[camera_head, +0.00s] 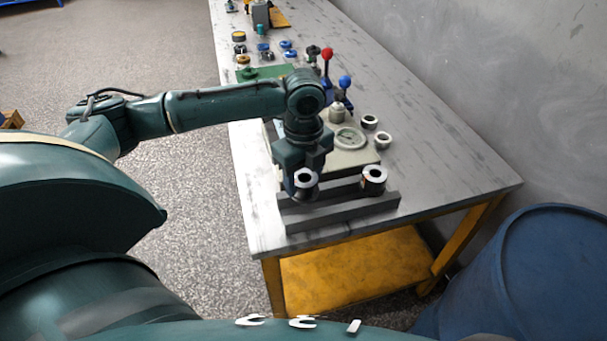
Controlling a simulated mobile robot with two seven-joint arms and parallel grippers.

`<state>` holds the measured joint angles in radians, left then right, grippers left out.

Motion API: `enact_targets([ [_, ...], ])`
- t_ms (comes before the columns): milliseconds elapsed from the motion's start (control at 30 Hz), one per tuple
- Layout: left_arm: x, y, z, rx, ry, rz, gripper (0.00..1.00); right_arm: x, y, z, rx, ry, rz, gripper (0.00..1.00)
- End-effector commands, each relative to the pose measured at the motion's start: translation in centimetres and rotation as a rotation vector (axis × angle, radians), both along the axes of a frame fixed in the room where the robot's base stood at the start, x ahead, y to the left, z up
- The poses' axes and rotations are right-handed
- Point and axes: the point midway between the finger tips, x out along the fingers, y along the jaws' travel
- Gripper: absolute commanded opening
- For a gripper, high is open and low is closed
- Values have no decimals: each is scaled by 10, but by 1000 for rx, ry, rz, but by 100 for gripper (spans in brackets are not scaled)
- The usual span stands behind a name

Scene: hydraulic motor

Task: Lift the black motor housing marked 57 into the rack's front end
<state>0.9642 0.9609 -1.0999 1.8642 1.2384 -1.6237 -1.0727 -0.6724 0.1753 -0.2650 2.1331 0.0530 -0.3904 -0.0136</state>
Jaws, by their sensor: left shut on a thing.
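My left gripper (301,165) reaches down over the near end of the table and is shut on a dark cylindrical motor housing (305,180) with a pale ring face and a central hole. The housing is at the left part of the grey rack (345,211); whether it touches the rack's rails cannot be told. A similar dark housing (374,180) with a pale ring top rests on the right part of the rack. The number 57 is not readable on either one. My right gripper is not in view.
Behind the rack is a beige plate (352,157) with a round dial-like part. Two small rings (384,139) lie to its right. Red and blue knobbed levers (345,83) stand farther back. A blue barrel (555,265) stands right of the table (455,165), whose right side is clear.

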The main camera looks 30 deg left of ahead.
Motion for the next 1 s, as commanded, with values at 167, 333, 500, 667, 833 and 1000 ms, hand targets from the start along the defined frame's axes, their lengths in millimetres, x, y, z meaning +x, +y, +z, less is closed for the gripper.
enact_targets([
  [167,1,0,1,-1,-3,0,8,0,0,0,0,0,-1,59],
  [333,1,0,-1,-1,-3,0,8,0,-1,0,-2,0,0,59],
  [500,1,0,-7,-1,-3,0,8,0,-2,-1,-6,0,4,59],
  [667,0,0,-12,-1,-2,0,8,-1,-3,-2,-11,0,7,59],
  [833,0,0,-18,-1,-2,0,8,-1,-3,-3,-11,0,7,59],
  [1000,1,0,-21,-1,-3,0,8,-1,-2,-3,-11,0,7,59],
])
